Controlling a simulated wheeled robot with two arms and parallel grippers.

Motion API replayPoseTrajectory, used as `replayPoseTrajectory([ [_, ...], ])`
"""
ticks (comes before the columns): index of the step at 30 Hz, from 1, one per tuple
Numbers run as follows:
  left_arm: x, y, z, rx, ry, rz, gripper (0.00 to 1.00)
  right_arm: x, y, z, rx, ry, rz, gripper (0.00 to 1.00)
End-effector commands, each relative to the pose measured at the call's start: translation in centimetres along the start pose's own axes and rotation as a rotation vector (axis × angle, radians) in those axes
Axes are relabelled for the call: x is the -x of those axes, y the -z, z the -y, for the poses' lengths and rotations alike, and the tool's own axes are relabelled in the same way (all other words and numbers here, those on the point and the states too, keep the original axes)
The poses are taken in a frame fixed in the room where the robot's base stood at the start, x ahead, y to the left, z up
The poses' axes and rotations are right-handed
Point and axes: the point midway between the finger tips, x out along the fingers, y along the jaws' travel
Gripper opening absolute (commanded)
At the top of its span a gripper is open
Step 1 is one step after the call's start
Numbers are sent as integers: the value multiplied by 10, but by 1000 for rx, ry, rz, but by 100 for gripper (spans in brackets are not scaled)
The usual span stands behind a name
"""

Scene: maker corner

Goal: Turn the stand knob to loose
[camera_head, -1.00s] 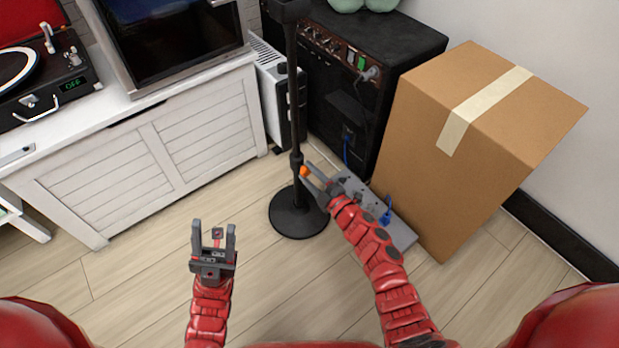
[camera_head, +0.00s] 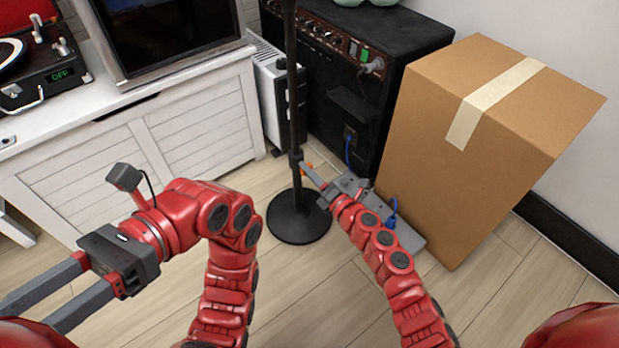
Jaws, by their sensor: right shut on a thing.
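The black stand (camera_head: 290,110) rises upright from its round black base (camera_head: 297,222) on the wooden floor. The small orange stand knob (camera_head: 308,167) is on the pole low down, mostly hidden by my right gripper. My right gripper (camera_head: 306,168) is shut on the knob, reaching in from the lower right. My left gripper (camera_head: 32,302) is open and empty at the lower left, its two long fingers apart and pointing left, well away from the stand.
A black amplifier (camera_head: 370,85) stands behind the stand, with a large cardboard box (camera_head: 450,170) to its right. A grey power strip (camera_head: 412,238) with a blue plug lies under my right arm. A white cabinet (camera_head: 200,130) stands at the left. The floor in front is clear.

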Motion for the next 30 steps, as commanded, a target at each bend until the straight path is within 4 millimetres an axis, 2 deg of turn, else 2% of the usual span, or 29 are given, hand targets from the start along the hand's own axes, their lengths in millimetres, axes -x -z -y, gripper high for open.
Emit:
replayPoseTrajectory([
  [1, -8, 13, 6, 20, 46, -78, 50, 0, 2, 4, 32, 0, -3, 0],
  [6, -26, 43, 24, 76, 178, -284, 50, 0, 2, 3, 127, 0, -3, 0],
  [12, -32, 64, 39, 115, 263, -409, 50, 0, 1, 2, 194, 1, -2, 0],
  [29, -31, 64, 37, 97, 238, -382, 50, 0, 0, 1, 221, 2, 0, 0],
  [30, -31, 64, 37, 97, 238, -382, 50, 0, 0, 1, 221, 2, 0, 52],
])
